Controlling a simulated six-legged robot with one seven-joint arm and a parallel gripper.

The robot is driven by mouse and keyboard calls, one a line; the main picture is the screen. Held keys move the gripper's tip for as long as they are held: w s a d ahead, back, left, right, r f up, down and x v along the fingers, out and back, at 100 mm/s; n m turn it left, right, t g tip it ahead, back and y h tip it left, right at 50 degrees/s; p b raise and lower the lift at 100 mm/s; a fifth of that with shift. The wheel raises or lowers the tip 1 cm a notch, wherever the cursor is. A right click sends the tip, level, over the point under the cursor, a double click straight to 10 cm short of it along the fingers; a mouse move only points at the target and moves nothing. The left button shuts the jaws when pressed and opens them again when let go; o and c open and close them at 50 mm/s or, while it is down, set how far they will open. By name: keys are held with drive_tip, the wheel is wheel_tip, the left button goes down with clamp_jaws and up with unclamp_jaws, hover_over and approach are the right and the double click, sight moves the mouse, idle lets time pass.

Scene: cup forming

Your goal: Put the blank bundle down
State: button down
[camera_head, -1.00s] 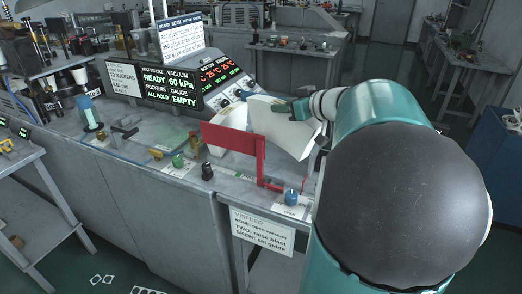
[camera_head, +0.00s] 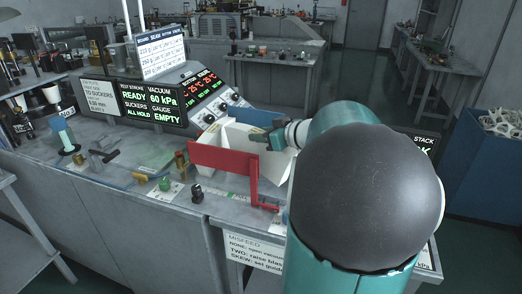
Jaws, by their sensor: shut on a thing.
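The blank bundle (camera_head: 244,139) is a stack of white card on the bench top, partly behind a red upright guard (camera_head: 221,156). My gripper (camera_head: 272,141) is at its upper right side and is shut on it. The bundle's lower part is hidden by the red guard, so I cannot tell whether it touches the surface below. A blue panel (camera_head: 257,117) stands just behind it. My teal arm covers the right of the view.
A sloped control console with displays (camera_head: 153,102) stands behind left. Small knobs and fittings, including a green knob (camera_head: 165,184) and a black one (camera_head: 197,194), line the front of the bench. A blue bin (camera_head: 490,165) stands far right.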

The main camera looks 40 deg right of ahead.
sight(264, 148)
drive_tip(key=shift+f, duration=2.35)
drive_tip(key=c, duration=0.9)
unclamp_jaws()
drive_tip(key=shift+s, duration=0.1)
